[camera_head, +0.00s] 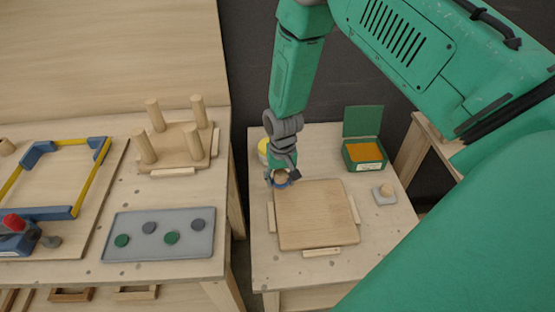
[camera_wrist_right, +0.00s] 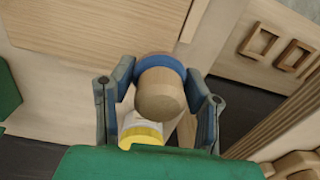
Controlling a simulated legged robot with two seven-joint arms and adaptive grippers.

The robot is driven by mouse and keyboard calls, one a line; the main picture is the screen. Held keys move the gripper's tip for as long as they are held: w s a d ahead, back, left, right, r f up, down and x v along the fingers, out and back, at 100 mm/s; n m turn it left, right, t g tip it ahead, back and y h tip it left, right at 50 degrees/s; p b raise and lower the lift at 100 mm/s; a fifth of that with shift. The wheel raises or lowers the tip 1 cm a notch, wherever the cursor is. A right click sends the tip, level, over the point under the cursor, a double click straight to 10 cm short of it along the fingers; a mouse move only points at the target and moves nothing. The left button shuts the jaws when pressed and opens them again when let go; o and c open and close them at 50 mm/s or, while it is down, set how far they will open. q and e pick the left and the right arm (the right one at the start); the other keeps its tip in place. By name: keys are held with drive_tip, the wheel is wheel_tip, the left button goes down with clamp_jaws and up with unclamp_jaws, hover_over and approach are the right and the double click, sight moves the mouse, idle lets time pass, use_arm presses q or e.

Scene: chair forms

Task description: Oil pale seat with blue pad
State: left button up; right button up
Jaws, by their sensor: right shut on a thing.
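The pale seat (camera_head: 315,212) lies flat on the right table between small wooden blocks. My right gripper (camera_head: 281,178) is shut on the blue pad by its round wooden knob, close to the seat's upper left corner. In the right wrist view the blue pad (camera_wrist_right: 160,65) shows beyond the knob, between the two fingers, with the seat (camera_wrist_right: 110,25) past it. I cannot tell whether the pad touches the seat. A white and yellow tin (camera_head: 263,151) stands just behind the gripper. My left gripper is not in view.
An open green box with orange contents (camera_head: 364,151) and a grey pad with a wooden knob (camera_head: 384,194) sit to the right. On the left table are a peg-legged stool form (camera_head: 180,150), a grey tray (camera_head: 160,245) of discs and a clamped frame (camera_head: 60,212). A gap separates the tables.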

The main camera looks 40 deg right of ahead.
sight(277, 175)
drive_tip(key=shift+r+p, duration=0.6)
drive_tip(key=shift+r, duration=0.3)
drive_tip(key=shift+a+r, duration=0.1)
drive_tip(key=shift+r, duration=0.25)
drive_tip(key=shift+a+r+p, duration=0.3)
drive_tip(key=shift+a, duration=0.3)
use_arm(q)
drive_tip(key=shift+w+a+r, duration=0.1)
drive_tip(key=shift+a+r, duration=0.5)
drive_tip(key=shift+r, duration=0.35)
